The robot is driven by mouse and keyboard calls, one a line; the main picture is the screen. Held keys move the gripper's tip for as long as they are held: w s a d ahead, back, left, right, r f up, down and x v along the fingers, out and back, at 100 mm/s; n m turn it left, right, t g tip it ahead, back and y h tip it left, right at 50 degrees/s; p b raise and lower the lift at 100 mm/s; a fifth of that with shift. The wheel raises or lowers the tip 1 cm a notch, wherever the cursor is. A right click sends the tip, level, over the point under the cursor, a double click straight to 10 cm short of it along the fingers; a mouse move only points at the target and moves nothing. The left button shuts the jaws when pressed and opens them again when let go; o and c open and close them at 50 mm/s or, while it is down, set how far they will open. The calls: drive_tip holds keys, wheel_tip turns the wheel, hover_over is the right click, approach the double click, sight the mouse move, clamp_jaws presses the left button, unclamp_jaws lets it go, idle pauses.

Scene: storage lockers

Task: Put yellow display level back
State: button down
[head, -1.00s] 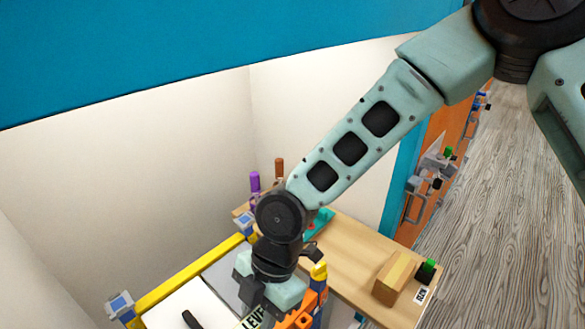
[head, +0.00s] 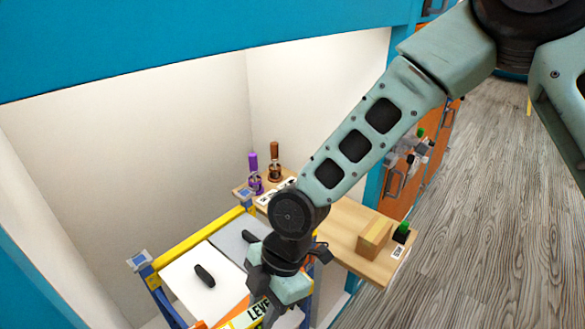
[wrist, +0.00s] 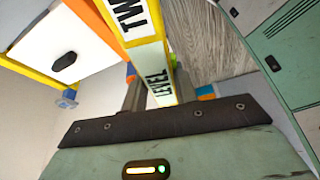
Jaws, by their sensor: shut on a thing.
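The yellow display level (wrist: 158,75) has yellow edges and a pale face lettered "LEVEL", with "TW" lettering farther up in the wrist view. My gripper (wrist: 158,92) is shut on it, with grey fingers on both sides. In the head view my gripper (head: 265,300) is at the lower middle, over the front right of a rack with a yellow rail (head: 190,240). The lettered end of the level (head: 258,313) shows just below it. The rest of the level is cut off or hidden by my gripper.
White and grey panels with black handles (head: 205,275) fill the rack inside a blue-rimmed locker. A wooden shelf (head: 345,240) at right bears a wooden block (head: 374,238), a green-topped item (head: 402,232) and purple and brown-handled tools (head: 274,160). Floor at right is clear.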

drive_tip(key=w+d+r+m+t+p, duration=0.1)
drive_tip(key=w+d+m+t+p, duration=0.2)
drive_tip(key=w+d+m, duration=0.75)
drive_tip(key=w+d+r+m+t+p, duration=0.25)
drive_tip(key=w+d+m, duration=0.45)
drive_tip(key=d, duration=0.6)
drive_tip(key=d+m+t+h+p, duration=0.25)
drive_tip(key=d+m, duration=0.55)
drive_tip(key=d, duration=0.6)
drive_tip(key=s+f, duration=0.4)
drive_tip(key=f, duration=0.1)
drive_tip(key=shift+g+h, duration=0.3)
drive_tip(key=shift+h, duration=0.15)
